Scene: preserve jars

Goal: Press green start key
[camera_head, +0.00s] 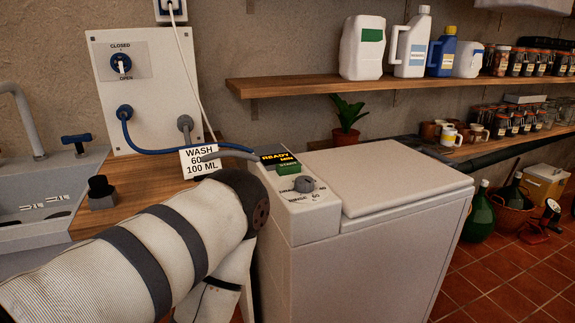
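The green start key (288,168) is on the control panel at the back left of a white top-loading washing machine (350,250). Just behind the key is a small dark display (280,158) with yellow letters reading READY and a second line too small to read surely. A grey knob (304,185) is in front of the key, with small print around it. The machine's lid (385,177) is shut. My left arm crosses the lower left, and its dark joint is close to the panel's left side. Neither gripper is in view.
A card (205,161) reading WASH, 60 and 100 ML stands left of the panel. A blue hose (150,148) runs from a wall board (148,90), whose valve (121,63) is between CLOSED and OPEN labels. A shelf (300,86) holds jugs. A sink (40,190) is left.

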